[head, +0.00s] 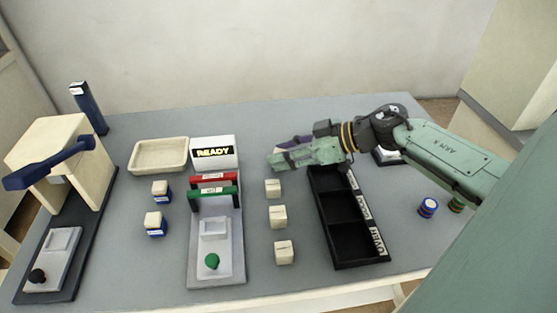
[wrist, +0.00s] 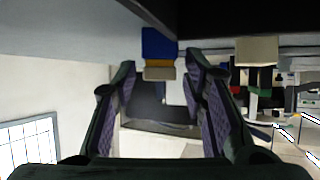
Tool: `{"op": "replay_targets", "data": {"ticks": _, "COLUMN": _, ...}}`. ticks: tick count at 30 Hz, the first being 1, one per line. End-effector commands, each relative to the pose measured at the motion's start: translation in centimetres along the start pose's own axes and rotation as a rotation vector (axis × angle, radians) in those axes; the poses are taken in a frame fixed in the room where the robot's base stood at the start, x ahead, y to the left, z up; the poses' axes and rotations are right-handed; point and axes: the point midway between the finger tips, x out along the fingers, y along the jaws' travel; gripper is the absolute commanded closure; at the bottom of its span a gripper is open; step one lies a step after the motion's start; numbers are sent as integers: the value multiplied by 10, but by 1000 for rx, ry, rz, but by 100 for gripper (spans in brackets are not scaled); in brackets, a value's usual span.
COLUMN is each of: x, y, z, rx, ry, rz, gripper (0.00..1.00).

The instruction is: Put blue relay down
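The blue relay (wrist: 159,44) shows in the wrist view, which is upside down. It is blue with an orange band and a pale end, and lies between and beyond my fingertips. My gripper (wrist: 160,72) is open, with its purple-padded fingers spread and a narrow gap on each side of the relay. In the head view my gripper (head: 280,155) reaches left, low over the table behind the row of cream blocks. It hides the relay there. I cannot tell exactly what the relay's base rests on.
A black compartment tray (head: 351,262) stands right of the cream blocks (head: 277,216), just below my wrist.

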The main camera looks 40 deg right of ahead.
Motion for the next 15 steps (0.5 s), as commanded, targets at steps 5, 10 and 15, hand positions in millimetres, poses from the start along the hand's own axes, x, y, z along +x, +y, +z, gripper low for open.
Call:
{"op": "replay_targets", "data": {"ticks": 5, "x": 0, "y": 0, "z": 0, "rx": 0, "ry": 0, "rz": 0, "gripper": 75}}
{"op": "replay_targets", "data": {"ticks": 10, "x": 0, "y": 0, "z": 0, "rx": 0, "ry": 0, "rz": 0, "gripper": 86}}
{"op": "replay_targets", "data": {"ticks": 15, "x": 0, "y": 0, "z": 0, "rx": 0, "ry": 0, "rz": 0, "gripper": 98}}
